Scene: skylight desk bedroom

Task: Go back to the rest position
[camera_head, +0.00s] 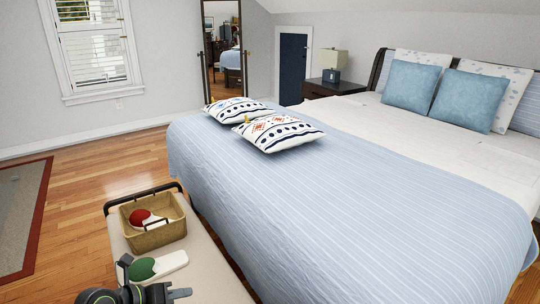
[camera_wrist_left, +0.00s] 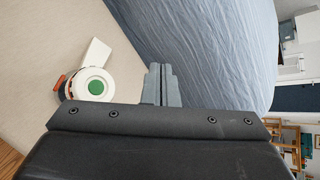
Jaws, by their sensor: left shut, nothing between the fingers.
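My left gripper (camera_head: 181,293) is at the bottom of the head view, over the near end of the beige bench (camera_head: 210,262). Its fingers (camera_wrist_left: 162,84) are shut with nothing between them in the left wrist view. A green and white object (camera_head: 158,266) lies on the bench just beyond the gripper, apart from it. A white object with a round green centre (camera_wrist_left: 96,86) shows to the left of the fingers in the wrist view, partly hidden by the gripper body. My right gripper is out of view.
A tan basket (camera_head: 158,238) holding a red and white object (camera_head: 141,217) stands on the bench's far end, by a dark rail (camera_head: 140,196). The bed (camera_head: 330,215) with patterned cushions (camera_head: 278,133) fills the right. Wooden floor (camera_head: 90,215) is clear on the left, beside a rug (camera_head: 22,220).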

